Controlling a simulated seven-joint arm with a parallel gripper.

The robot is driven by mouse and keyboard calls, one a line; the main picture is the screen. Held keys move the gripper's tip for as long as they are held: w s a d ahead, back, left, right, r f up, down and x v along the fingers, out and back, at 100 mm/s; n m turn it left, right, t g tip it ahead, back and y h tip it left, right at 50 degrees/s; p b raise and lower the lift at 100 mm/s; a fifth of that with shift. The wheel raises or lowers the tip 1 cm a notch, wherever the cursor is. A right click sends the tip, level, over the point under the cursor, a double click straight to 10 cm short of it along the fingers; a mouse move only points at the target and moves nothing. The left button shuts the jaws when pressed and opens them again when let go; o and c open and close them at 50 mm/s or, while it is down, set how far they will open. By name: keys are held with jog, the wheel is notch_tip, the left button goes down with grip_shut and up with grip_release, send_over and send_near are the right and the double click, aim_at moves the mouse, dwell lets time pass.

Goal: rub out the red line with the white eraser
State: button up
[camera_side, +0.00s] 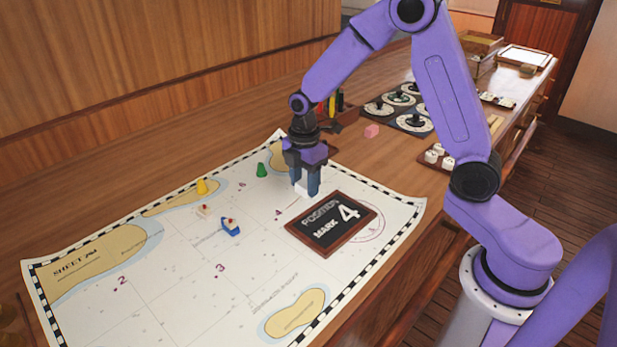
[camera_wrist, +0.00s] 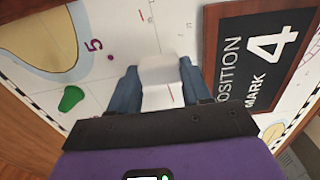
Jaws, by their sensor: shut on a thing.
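My gripper (camera_side: 306,190) is shut on the white eraser (camera_side: 299,189) and points down at the chart, just left of the black sign. In the wrist view the eraser (camera_wrist: 159,70) sits between my two blue-grey fingers. It is at or close to the chart surface; I cannot tell if it touches. A short red line (camera_wrist: 141,16) shows on the chart beyond the eraser in the wrist view. A thin reddish stroke (camera_wrist: 171,93) also shows on the near side of the eraser, between the fingers. The eraser hides the chart between these marks.
The framed black "Position Mark 4" sign (camera_side: 331,222) lies close to my gripper. A green piece (camera_side: 262,170), a yellow piece (camera_side: 202,186) and a blue boat (camera_side: 231,227) stand on the chart (camera_side: 180,290). The chart's front left is clear.

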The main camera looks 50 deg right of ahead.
aim_at(293, 204)
jog(key=shift+a, duration=0.3)
jog(key=shift+s+a, duration=0.15)
jog(key=shift+a, duration=0.85)
jog(key=shift+s+a, duration=0.1)
jog(key=shift+a, duration=1)
jog(key=shift+a, duration=0.1)
jog(key=shift+s+a, duration=0.1)
jog(key=shift+a, duration=0.9)
jog(key=shift+d, duration=1.2)
